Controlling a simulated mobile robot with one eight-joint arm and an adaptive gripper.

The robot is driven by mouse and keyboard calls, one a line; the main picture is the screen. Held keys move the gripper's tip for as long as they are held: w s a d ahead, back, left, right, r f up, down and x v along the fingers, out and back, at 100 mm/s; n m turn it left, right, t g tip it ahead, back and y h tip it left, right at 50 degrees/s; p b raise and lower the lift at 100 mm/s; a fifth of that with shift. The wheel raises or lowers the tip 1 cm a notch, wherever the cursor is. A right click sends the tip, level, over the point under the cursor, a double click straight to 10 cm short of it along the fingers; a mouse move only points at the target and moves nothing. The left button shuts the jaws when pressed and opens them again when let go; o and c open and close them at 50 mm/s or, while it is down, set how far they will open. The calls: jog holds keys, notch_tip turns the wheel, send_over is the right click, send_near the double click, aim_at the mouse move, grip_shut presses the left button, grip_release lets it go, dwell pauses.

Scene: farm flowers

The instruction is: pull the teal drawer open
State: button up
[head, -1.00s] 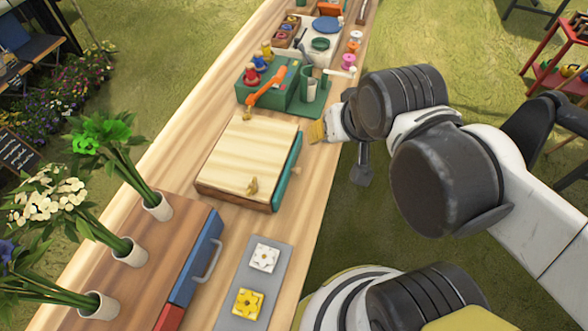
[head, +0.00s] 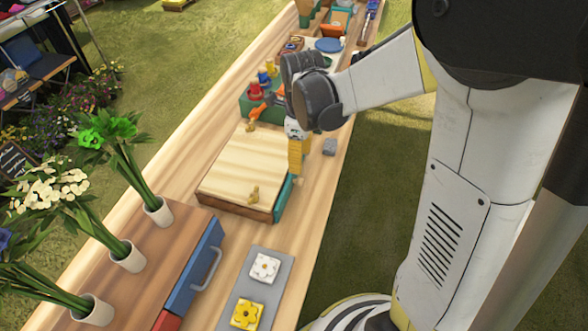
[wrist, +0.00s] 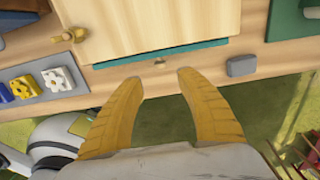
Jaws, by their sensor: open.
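The teal drawer (head: 284,197) is in a low wooden box with a pale top (head: 245,165), on the long bench. Its teal front faces right in the head view, and shows as a thin teal strip across the wrist view (wrist: 160,57). A small pale knob (wrist: 160,63) sticks out from the middle of that front. The drawer looks shut. My gripper (wrist: 158,78) is open and empty, its yellow fingers apart with the knob between and just beyond their tips. In the head view my gripper (head: 296,172) points down beside the teal front, partly covering it.
A small grey block (head: 330,147) lies near the bench edge, right of the fingers in the wrist view (wrist: 242,66). A blue drawer (head: 193,270) with a grey handle and a grey tray (head: 266,292) with flower tiles stand nearer. A green stand (head: 246,105) is beyond.

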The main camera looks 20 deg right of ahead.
aim_at(300, 179)
notch_tip(300, 179, down, 10)
jog(key=b, duration=0.4)
jog(key=shift+r, duration=0.1)
grip_shut()
